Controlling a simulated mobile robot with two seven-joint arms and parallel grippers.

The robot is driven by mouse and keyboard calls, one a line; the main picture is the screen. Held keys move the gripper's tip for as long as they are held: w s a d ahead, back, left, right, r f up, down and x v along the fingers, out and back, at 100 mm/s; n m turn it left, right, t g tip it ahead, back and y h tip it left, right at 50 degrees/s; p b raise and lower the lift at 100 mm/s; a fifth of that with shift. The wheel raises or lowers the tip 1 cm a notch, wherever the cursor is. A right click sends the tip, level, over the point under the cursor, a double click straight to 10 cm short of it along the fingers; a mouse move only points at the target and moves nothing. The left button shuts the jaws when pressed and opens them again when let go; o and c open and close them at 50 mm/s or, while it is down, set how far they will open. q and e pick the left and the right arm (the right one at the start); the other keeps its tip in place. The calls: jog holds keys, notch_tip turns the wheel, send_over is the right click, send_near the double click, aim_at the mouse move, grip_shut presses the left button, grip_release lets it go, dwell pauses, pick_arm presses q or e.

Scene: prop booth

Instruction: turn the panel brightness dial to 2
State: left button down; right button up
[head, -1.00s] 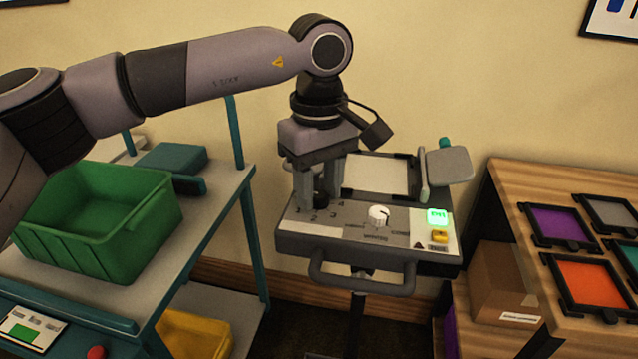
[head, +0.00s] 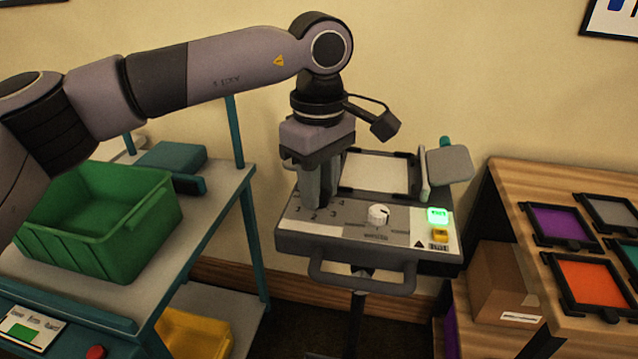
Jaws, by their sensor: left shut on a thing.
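The grey control panel (head: 350,241) stands on a post at the middle of the head view. At its left are printed numerals 1 to 4, around the spot where my left gripper (head: 317,205) points down. The gripper is shut on the numbered dial there. The fingers line up nearly one behind the other from this view and hide the dial, so its pointer setting cannot be read. A white knob (head: 378,214) with a dark mark sits to the right, apart from the gripper. My right gripper is out of view.
A lit green button (head: 437,215) and a yellow button (head: 440,236) are at the panel's right. A front handle (head: 362,285) sticks out below. A green crate (head: 95,225) stands on the left cart. A wooden bench with framed colour panels (head: 586,284) is at the right.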

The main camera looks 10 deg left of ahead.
pick_arm(q)
jog(key=n, duration=0.4)
jog(key=shift+n, duration=0.3)
jog(key=n+b, duration=0.1)
jog(key=n, duration=0.3)
jog(key=shift+n, duration=0.3)
jog(key=n, duration=0.4)
jog(key=shift+n+b, duration=0.45)
jog(key=shift+n, duration=1.65)
jog(key=c, duration=1.1)
grip_release()
jog(key=shift+r, duration=3.65)
